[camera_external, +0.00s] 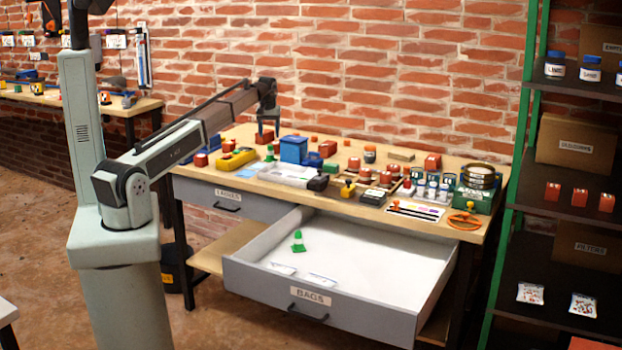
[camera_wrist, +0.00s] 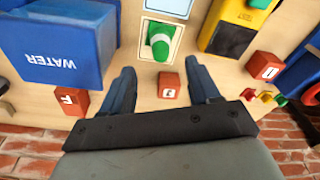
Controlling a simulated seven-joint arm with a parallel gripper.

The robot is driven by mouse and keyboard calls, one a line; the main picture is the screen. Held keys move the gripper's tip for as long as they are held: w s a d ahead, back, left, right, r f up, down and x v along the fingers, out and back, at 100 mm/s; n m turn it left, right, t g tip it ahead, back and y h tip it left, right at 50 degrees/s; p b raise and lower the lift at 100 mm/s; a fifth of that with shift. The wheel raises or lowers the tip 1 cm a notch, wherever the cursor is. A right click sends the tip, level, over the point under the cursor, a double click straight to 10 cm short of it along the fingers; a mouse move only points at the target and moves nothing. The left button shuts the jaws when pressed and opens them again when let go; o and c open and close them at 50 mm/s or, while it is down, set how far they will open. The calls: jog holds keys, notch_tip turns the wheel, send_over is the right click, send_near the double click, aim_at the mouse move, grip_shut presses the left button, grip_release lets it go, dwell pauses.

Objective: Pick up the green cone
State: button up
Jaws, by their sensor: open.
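A green cone (camera_wrist: 160,42) with a white band stands on a white-and-green card on the tabletop, beyond my fingertips in the wrist view. It also shows on the table below my gripper in the external view (camera_external: 270,153). My gripper (camera_wrist: 160,68) is open and empty, its two fingers either side of a small red lettered cube (camera_wrist: 169,85). In the external view my gripper (camera_external: 267,134) hangs over the back left of the table. A second green cone (camera_external: 298,242) with a white band stands in the open drawer marked BAGS (camera_external: 262,286).
A blue WATER box (camera_wrist: 60,55) stands close to the left of the cone in the wrist view. A yellow-and-black tool (camera_wrist: 235,30) lies on the right. More red cubes (camera_wrist: 265,66) lie around. The brick wall (camera_external: 400,75) rises behind the table.

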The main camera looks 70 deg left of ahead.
aim_at(270, 146)
jog(key=shift+w+a+f, duration=0.1)
jog(key=shift+a+f, duration=0.1)
jog(key=shift+f, duration=1)
jog(key=shift+w+a+f, duration=0.1)
jog(key=shift+a+f, duration=0.1)
jog(key=shift+f, duration=1)
jog(key=shift+a+f, duration=0.2)
jog(key=shift+f, duration=1)
jog(key=c, duration=1.1)
jog(key=shift+r, duration=0.1)
